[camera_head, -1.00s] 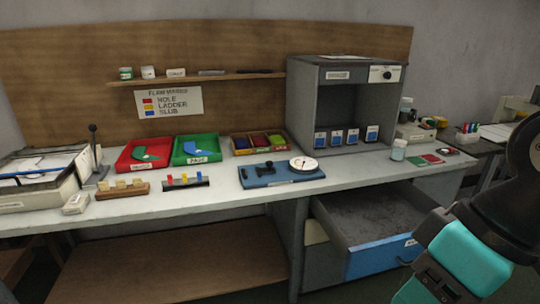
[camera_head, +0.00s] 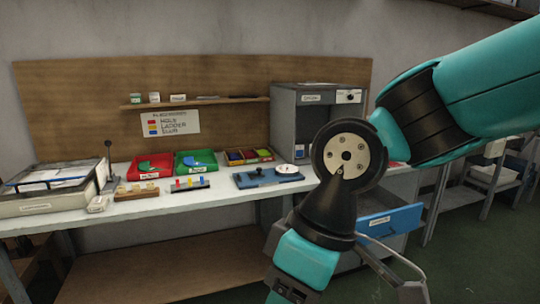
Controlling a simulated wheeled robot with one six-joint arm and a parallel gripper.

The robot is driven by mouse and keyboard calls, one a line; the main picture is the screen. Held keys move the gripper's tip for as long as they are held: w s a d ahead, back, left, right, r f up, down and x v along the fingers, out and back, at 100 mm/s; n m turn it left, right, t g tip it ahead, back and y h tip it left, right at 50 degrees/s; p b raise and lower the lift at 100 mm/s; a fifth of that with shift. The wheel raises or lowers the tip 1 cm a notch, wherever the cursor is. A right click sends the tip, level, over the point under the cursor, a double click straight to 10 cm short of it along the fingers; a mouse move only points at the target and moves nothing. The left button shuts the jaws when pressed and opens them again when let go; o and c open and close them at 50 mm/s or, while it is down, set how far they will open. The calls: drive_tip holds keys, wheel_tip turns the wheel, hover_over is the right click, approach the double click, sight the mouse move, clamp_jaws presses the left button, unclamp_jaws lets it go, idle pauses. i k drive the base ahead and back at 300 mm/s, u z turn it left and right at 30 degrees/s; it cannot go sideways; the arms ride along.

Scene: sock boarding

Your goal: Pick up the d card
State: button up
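A small white-and-blue card (camera_head: 299,152) stands at the left of the opening in the grey cabinet (camera_head: 297,107). My arm covers most of that opening, so the other cards are hidden in the current view. The lettering is too small to read, so I cannot tell which card is the d card. My arm crosses the right and middle of the view, and I cannot make out my gripper's fingertips.
A blue-fronted drawer (camera_head: 388,223) stands open below the bench. The bench holds a red tray (camera_head: 143,174), a green tray (camera_head: 190,170), a divided wooden box (camera_head: 248,157), a blue board with a dial (camera_head: 265,180) and a peg rack (camera_head: 188,186).

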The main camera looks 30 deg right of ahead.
sight(299, 150)
drive_tip(key=u, duration=0.6)
drive_tip(key=i, duration=1.95)
drive_tip(key=z, duration=0.9)
drive_tip(key=i, duration=0.7)
drive_tip(key=z, duration=1.05)
drive_tip(key=i, duration=0.65)
